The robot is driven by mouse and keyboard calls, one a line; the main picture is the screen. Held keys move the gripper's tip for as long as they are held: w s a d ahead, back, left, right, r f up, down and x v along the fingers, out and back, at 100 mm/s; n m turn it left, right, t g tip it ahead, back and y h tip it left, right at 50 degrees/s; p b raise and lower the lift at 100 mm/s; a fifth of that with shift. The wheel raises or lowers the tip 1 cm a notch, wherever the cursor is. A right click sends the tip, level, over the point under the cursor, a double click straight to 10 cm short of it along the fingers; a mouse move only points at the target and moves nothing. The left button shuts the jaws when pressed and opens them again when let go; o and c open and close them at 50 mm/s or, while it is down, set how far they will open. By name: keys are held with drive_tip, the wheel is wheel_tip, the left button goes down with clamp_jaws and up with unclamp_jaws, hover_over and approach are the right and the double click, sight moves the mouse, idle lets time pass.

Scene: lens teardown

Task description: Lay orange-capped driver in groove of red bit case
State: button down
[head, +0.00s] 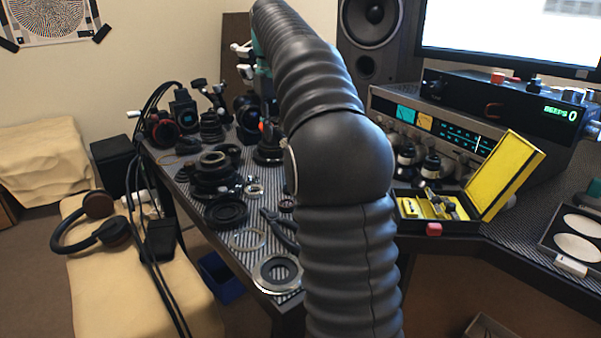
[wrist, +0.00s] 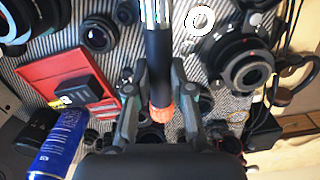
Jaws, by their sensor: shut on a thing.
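In the wrist view my gripper (wrist: 159,72) is shut on the driver (wrist: 158,48). The driver has a black handle, a bright metal part at the top edge of the picture and an orange cap (wrist: 162,114) between the fingers toward my palm. The driver's far end is out of the picture. A flat red piece (wrist: 42,75), perhaps the red bit case, lies left of the driver, apart from it, with a black block (wrist: 85,90) on it. No groove can be made out on it. In the head view my arm hides most of the gripper.
A blue can (wrist: 58,148) stands near the red piece. Lens parts such as a black lens (wrist: 248,68) and a white ring (wrist: 200,20) crowd the striped mat. In the head view an open yellow-lined case (head: 512,170) sits right of my arm; headphones (head: 95,228) lie left.

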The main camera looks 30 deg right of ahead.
drive_tip(key=s+d+n+p, duration=0.1)
drive_tip(key=s+d+n, duration=0.1)
drive_tip(key=d+n, duration=0.3)
drive_tip(key=n, duration=0.2)
hover_over(265, 173)
wheel_tip(265, 173, down, 7)
drive_tip(key=shift+r, duration=0.2)
drive_tip(key=shift+f+b, duration=0.45)
drive_tip(key=shift+f, duration=1.55)
drive_tip(key=shift+f, duration=0.15)
drive_tip(key=c, duration=1.2)
unclamp_jaws()
